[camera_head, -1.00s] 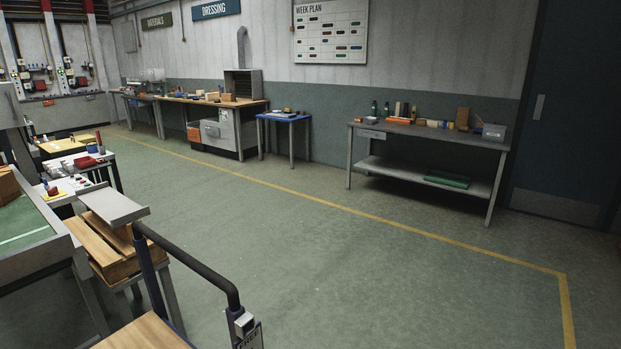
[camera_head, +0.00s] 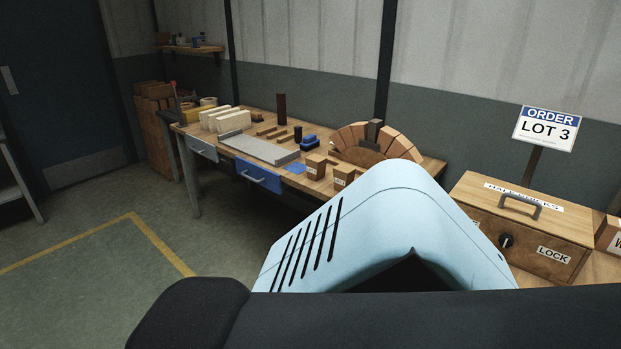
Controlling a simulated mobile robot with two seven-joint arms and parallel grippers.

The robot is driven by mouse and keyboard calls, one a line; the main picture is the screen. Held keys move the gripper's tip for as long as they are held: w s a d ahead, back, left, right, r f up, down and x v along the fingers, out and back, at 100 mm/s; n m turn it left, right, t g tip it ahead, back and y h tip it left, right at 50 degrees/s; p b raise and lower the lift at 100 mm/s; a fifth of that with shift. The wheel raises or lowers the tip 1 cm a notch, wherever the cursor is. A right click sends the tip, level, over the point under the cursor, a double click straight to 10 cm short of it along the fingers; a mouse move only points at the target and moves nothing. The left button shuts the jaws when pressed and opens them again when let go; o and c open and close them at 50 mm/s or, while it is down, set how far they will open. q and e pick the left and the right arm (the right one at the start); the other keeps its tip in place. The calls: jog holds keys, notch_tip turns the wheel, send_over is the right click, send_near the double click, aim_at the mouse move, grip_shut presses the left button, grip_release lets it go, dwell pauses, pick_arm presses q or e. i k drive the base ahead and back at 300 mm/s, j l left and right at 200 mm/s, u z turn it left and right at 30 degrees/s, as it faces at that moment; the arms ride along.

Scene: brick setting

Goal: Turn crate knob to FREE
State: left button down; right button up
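A wooden crate (camera_head: 480,198) with a grey lid handle (camera_head: 521,205) stands at the right on a wooden surface. A black knob (camera_head: 506,241) is on its front face. A white LOCK label (camera_head: 553,254) is on the same face, to the right of the knob. Neither gripper is in view.
A workbench (camera_head: 435,168) with bricks, a brick arch (camera_head: 350,138) and a grey tray (camera_head: 259,148) stands along the wall. An ORDER LOT 3 sign (camera_head: 546,128) rises behind the crate. The floor (camera_head: 90,275) at the left is clear.

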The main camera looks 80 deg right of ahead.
aim_at(506, 241)
jog(key=z, duration=3.8)
